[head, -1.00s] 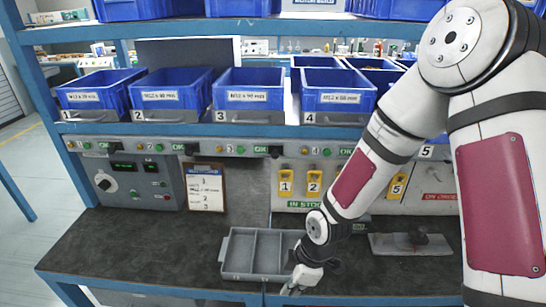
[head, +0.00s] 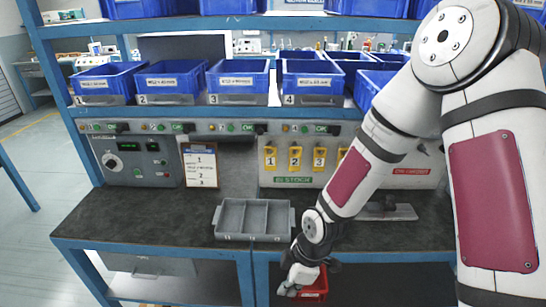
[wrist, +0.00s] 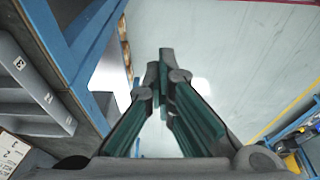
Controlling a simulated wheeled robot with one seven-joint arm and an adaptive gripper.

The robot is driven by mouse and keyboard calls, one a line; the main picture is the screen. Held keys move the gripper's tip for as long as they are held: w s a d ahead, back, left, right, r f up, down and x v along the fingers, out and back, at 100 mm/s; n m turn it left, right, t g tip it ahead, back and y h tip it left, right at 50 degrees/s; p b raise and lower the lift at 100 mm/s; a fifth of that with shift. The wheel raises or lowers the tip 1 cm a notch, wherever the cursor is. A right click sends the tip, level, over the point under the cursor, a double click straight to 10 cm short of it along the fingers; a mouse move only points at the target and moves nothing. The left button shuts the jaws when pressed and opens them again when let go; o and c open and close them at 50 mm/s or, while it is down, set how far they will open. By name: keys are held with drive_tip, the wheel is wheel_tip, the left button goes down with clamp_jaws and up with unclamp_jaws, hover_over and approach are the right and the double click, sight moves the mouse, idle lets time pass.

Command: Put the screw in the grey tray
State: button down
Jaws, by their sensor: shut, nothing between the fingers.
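The grey tray (head: 232,237) sits on the dark bench top near its front edge, with its compartments side by side. They look empty in the head view. Part of the tray also shows at the left of the wrist view (wrist: 45,98). My gripper (head: 284,291) is in front of the bench edge, below and to the right of the tray. In the wrist view my gripper (wrist: 164,62) has its fingers together with nothing between them, over pale floor. I cannot see the screw in either view.
A red bin (head: 316,287) is beside my gripper, below the bench top. Blue bins (head: 238,82) line the shelf above. A clipboard (head: 199,165) leans at the back. A flat metal piece with a dark top (head: 403,212) lies right of my arm. The bench top left of the tray is clear.

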drive_tip(key=d+r+m+t+h, duration=0.15)
drive_tip(key=d+r+m, duration=0.3)
drive_tip(key=r, duration=0.55)
drive_tip(key=d+r+m+t+h, duration=0.1)
drive_tip(key=d+r+m+h, duration=0.15)
drive_tip(key=d+r, duration=0.5)
drive_tip(key=s+d+r+m+t, duration=0.1)
drive_tip(key=s+r+m, duration=0.4)
drive_tip(key=s+r, duration=0.2)
drive_tip(key=s+d+r+m+t, duration=0.1)
drive_tip(key=s+d+r+m, duration=0.1)
drive_tip(key=s+r+m, duration=0.3)
wheel_tip(320, 180, up, 4)
drive_tip(key=shift+s+d+f+y, duration=0.1)
drive_tip(key=shift+s+d+y, duration=0.25)
drive_tip(key=shift+s, duration=0.65)
drive_tip(key=c, duration=2)
unclamp_jaws()
drive_tip(key=shift+s+a+m, duration=0.1)
drive_tip(key=shift+s+m, duration=0.2)
drive_tip(key=shift+s, duration=0.1)
